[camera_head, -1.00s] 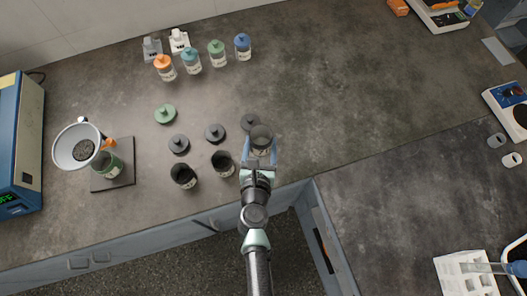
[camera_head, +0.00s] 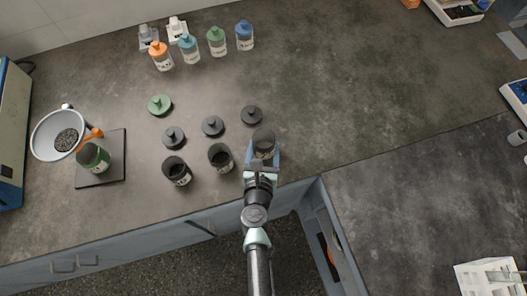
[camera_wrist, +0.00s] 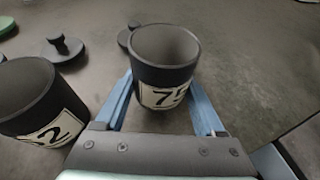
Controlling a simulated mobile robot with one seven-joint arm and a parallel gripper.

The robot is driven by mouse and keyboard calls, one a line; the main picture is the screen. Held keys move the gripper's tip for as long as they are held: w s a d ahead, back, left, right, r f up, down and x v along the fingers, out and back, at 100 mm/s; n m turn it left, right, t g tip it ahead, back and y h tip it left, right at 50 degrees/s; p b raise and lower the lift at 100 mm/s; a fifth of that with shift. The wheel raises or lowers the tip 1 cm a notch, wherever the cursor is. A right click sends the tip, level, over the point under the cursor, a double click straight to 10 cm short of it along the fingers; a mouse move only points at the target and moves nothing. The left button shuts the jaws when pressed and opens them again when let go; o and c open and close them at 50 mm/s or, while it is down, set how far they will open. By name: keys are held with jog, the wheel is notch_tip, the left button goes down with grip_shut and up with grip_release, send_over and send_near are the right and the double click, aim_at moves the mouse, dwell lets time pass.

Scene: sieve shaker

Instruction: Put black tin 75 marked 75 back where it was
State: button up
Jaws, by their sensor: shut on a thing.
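Black tin 75 (camera_head: 264,141) is an open, lidless black tin. In the wrist view it shows a white label reading 75 (camera_wrist: 166,75) and stands upright between the blue fingers. My gripper (camera_head: 263,156) is shut on it at the right end of the row of black tins, near the counter's front edge. Whether the tin's base touches the counter I cannot tell. A second black tin (camera_head: 220,158) stands just to its left; its label in the wrist view (camera_wrist: 38,108) is partly cut off and ends in 2. A third black tin (camera_head: 177,172) stands further left.
Several black lids (camera_head: 213,126) and a green lid (camera_head: 160,105) lie behind the tins. Coloured bottles (camera_head: 189,50) stand at the back. The counter right of my gripper is clear.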

jog(key=shift+f, duration=0.45)
jog(key=shift+f, duration=0.15)
jog(key=o, duration=1.4)
